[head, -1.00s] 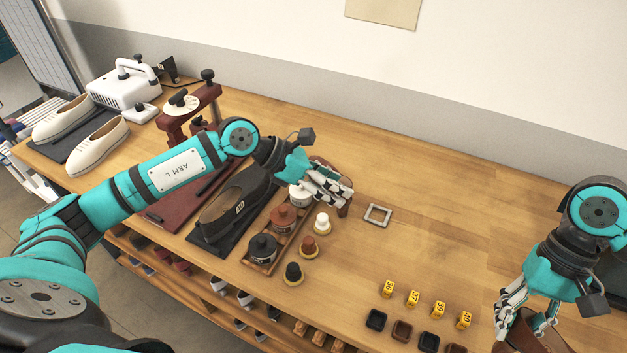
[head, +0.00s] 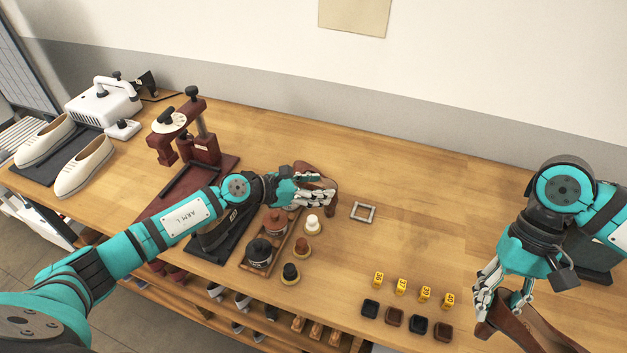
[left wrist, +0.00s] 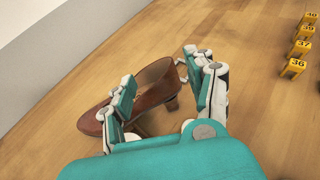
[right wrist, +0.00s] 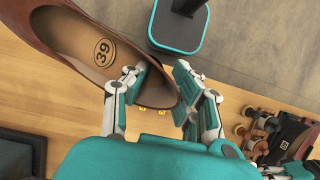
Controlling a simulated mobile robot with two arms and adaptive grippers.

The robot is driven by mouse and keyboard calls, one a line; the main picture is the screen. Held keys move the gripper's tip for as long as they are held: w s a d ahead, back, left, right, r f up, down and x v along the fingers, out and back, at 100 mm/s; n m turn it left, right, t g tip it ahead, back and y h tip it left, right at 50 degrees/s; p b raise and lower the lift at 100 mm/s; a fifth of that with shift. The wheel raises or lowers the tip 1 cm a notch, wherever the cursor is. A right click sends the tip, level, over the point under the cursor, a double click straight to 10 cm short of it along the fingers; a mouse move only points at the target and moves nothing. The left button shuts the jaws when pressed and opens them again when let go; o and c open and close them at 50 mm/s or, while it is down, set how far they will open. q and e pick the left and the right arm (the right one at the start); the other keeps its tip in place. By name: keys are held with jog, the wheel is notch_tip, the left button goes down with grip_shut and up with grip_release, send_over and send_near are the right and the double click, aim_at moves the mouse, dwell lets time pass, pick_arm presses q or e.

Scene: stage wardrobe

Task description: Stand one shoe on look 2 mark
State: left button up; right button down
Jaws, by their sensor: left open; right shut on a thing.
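A brown heeled shoe (left wrist: 152,92) stands on the bench behind the polish tray, partly hidden by my left gripper in the head view (head: 328,180). My left gripper (head: 325,196) is open, its fingers on either side of the shoe in the left wrist view (left wrist: 160,88); I cannot tell whether they touch it. My right gripper (head: 484,306) is shut on a second brown shoe (right wrist: 80,42), marked 39 inside, which also shows at the lower right of the head view (head: 545,335). No look 2 label is readable.
Yellow number blocks (head: 401,287) stand in front. The back right is clear.

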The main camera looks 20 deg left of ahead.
aim_at(337, 187)
pick_arm(q)
jog(key=p+x, duration=0.1)
jog(key=x, duration=0.3)
jog(key=shift+w+d, duration=0.1)
jog(key=shift+d, duration=0.35)
jog(key=shift+a, duration=0.15)
jog(key=c, duration=0.5)
grip_shut()
